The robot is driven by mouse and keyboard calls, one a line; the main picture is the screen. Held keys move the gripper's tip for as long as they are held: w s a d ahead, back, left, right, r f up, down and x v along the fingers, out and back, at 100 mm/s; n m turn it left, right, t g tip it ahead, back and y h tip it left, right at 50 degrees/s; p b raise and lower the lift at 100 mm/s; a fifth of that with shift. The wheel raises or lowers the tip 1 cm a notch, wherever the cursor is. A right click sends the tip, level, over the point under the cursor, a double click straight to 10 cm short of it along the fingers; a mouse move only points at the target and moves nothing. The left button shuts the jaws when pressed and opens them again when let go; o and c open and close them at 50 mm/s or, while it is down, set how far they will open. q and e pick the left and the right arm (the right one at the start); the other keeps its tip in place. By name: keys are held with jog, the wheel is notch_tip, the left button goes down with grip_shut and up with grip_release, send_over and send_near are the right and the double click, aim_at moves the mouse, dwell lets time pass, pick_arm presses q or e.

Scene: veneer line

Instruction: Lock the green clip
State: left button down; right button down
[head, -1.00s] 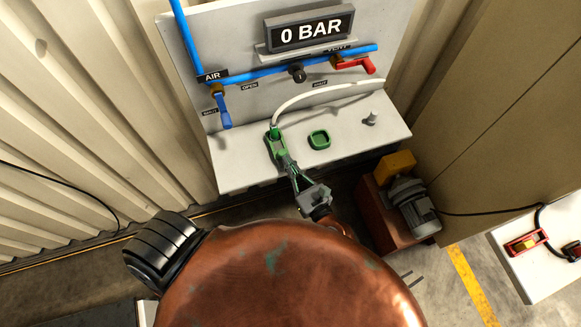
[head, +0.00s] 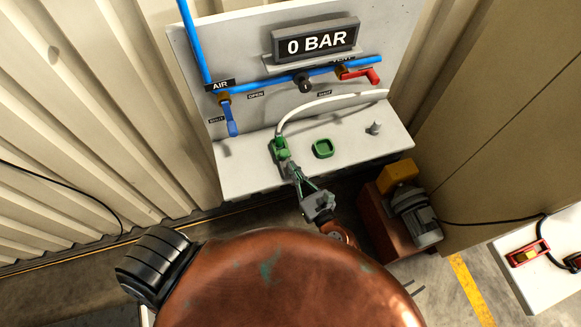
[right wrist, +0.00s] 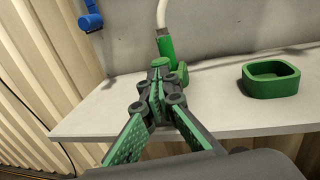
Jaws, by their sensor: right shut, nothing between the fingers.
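A green fitting (head: 279,146) sits at the lower end of the white hose (head: 330,98), on the white shelf; I take it for the green clip. In the right wrist view, its upright green body (right wrist: 166,50) has a small rounded green part on its right side. My right gripper (head: 287,163) is shut and empty, its tips right in front of the fitting. In the right wrist view, the closed fingertips (right wrist: 159,70) overlap the fitting's lower part. I cannot tell whether they touch it, or whether the clip is locked. My left gripper is out of view.
A hollow green square piece (head: 322,148) and a small grey peg (head: 375,128) stand on the shelf (head: 245,178) to the right. Behind are a blue air pipe, a blue handle (head: 231,120), a red handle (head: 367,76) and a display (head: 316,42) reading 0 BAR.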

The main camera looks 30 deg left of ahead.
jog(key=b+v, duration=0.1)
jog(key=v, duration=1)
jog(key=shift+d, duration=0.2)
jog(key=shift+s+r, duration=0.1)
jog(key=shift+s, duration=0.05)
